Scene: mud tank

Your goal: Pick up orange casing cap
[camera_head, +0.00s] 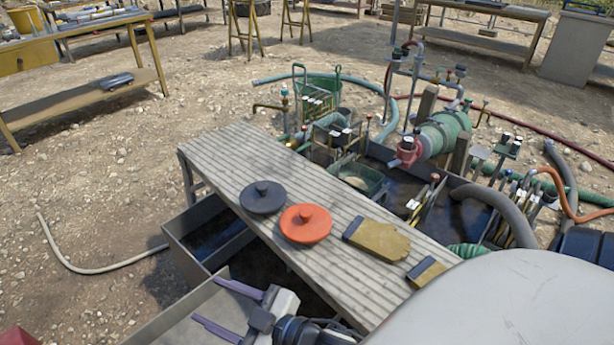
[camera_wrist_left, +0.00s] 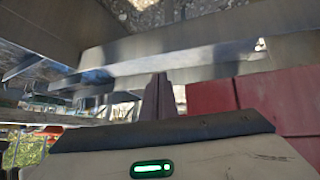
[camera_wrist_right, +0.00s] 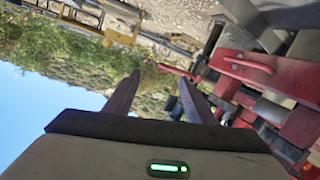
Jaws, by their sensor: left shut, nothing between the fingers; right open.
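The orange casing cap (camera_head: 306,224) is a round disc with a small knob, lying flat on the slatted bench (camera_head: 222,152). My right gripper (camera_head: 204,299) is in front of and below the bench at the bottom of the head view, apart from the cap, with its fingers spread and empty. It also shows open in the right wrist view (camera_wrist_right: 160,75). My left gripper (camera_wrist_left: 157,95) shows only in the left wrist view, with its fingers together and nothing between them. Neither wrist view shows the cap.
A dark cap (camera_head: 263,197) lies left of the orange one. Yellow work gloves (camera_head: 378,241) lie to its right. Below the bench is a metal tank (camera_head: 178,243) with dark contents. Pumps and hoses (camera_head: 440,132) crowd the area behind. The bench's far left end is clear.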

